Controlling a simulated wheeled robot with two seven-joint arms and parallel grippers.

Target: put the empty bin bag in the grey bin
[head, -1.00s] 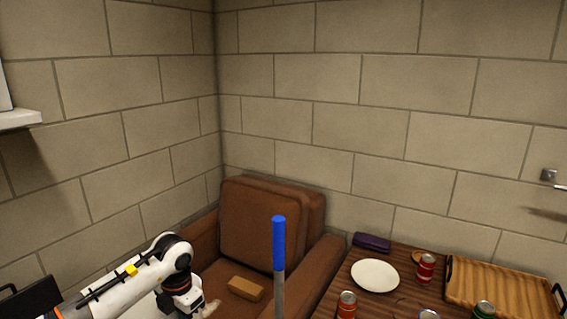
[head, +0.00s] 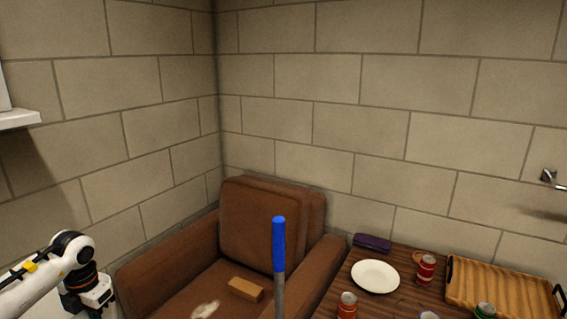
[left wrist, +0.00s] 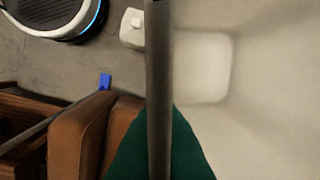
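My left gripper (head: 94,308) is at the lower left of the head view, left of the armchair, with its tips near the picture's bottom edge. In the left wrist view its fingers (left wrist: 158,90) appear as one dark grey bar, closed together. Green material (left wrist: 190,155), which looks like the bin bag, spreads out on both sides of this bar at the bottom. A pale, blurred box-like hollow (left wrist: 195,68) to the right looks like the inside of the grey bin, below the gripper. My right gripper is out of view.
A brown armchair (head: 262,225) holds a tan block (head: 245,289) and a small pale item (head: 205,309). A blue-handled pole (head: 279,245) stands in front. A wooden table at right bears a plate (head: 375,276), cans and a tray (head: 500,285).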

